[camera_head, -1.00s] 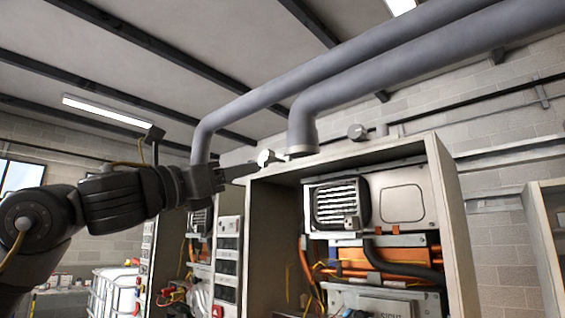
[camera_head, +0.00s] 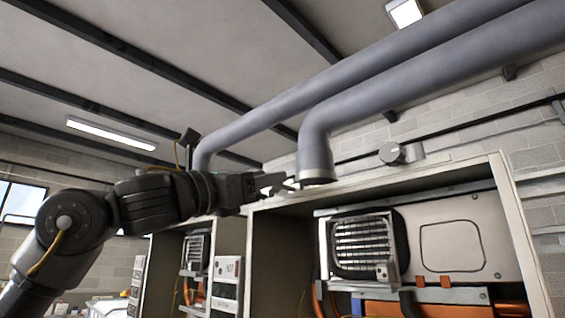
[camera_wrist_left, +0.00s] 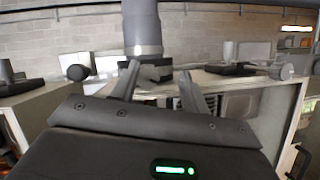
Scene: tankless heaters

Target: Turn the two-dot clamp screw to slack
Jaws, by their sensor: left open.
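My left gripper (camera_head: 290,184) is open at the top front edge of the cabinet, close beside the lower end of the grey flue pipe (camera_head: 314,160). In the left wrist view its two fingers (camera_wrist_left: 159,82) stand apart, with the pipe (camera_wrist_left: 142,28) and a dark collar (camera_wrist_left: 155,72) at its foot beyond and between them. I cannot tell whether the fingers touch the collar. A round grey knob (camera_head: 390,154) sits on the cabinet top right of the pipe. No dot marks can be made out, so I cannot tell which part is the two-dot clamp screw. My right gripper is out of view.
The open cabinet (camera_head: 515,225) holds a heater with a grille (camera_head: 364,245) below the gripper. Another cabinet (camera_head: 228,235) stands to the left. Pipes run overhead.

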